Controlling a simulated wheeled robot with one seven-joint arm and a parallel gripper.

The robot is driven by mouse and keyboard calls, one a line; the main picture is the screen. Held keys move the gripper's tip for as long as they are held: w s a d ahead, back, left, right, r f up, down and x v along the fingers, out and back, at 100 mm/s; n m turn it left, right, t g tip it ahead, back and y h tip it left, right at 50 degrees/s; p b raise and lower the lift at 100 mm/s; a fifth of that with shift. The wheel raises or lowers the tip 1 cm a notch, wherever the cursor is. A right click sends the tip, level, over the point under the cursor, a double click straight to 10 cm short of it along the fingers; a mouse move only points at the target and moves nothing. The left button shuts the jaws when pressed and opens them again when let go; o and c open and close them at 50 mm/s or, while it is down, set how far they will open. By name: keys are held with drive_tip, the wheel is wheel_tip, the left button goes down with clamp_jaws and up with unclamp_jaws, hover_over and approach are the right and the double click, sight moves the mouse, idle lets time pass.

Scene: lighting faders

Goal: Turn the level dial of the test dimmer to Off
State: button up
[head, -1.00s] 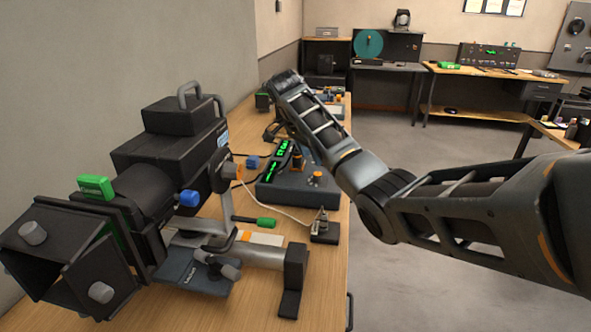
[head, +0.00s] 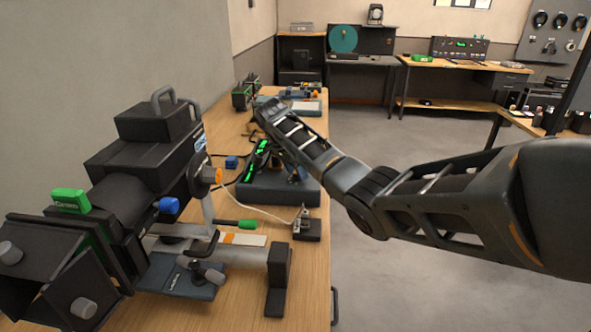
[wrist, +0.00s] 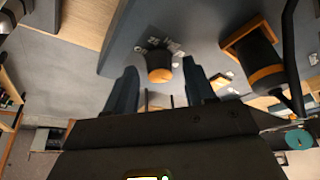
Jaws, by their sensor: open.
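The test dimmer (head: 275,190) is a blue-grey box with green lit displays (head: 258,158) on the bench in the head view. Its small dial (wrist: 159,68), dark with an orange top, shows in the wrist view with pale markings around it. My gripper (wrist: 159,66) is open, one finger on each side of the dial in that picture. I cannot tell whether the fingertips reach down around it or touch it. A larger black and orange handle (wrist: 255,55) stands to the right of the fingers. In the head view, my arm hides the gripper and much of the dimmer's top.
A large black spotlight (head: 140,175) on a grey stand fills the near left of the bench (head: 255,285). A green-handled tool (head: 235,224) and a small clamp-like device (head: 305,228) lie in front of the dimmer.

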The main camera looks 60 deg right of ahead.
clamp_jaws()
idle(0.3)
